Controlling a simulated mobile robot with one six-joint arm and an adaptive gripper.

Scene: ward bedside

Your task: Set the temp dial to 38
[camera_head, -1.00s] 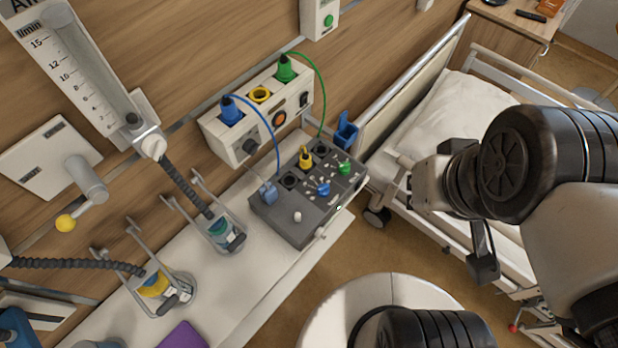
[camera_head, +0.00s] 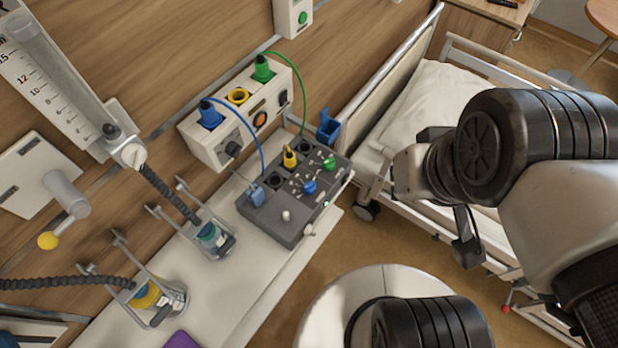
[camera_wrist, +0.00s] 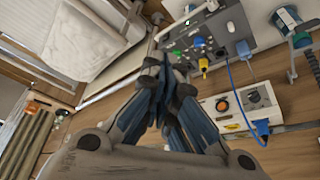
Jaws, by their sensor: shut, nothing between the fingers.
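A dark grey console (camera_head: 285,225) lies on the white shelf. It carries a blue knob (camera_head: 309,186), a green knob (camera_head: 329,163) and a white knob (camera_head: 286,215); their markings are too small to read, so I cannot tell which is the temp dial. In the wrist view the console (camera_wrist: 237,22) is at the top right, with the blue knob (camera_wrist: 198,41) and green knob (camera_wrist: 176,52).
A yellow plug (camera_head: 289,156) and a blue plug (camera_head: 256,194) stand up from the console. Blue and green cables loop to a white wall unit (camera_head: 205,145). Two jars stand left on the shelf (camera_head: 245,290). The bed (camera_head: 440,100) is at the right.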

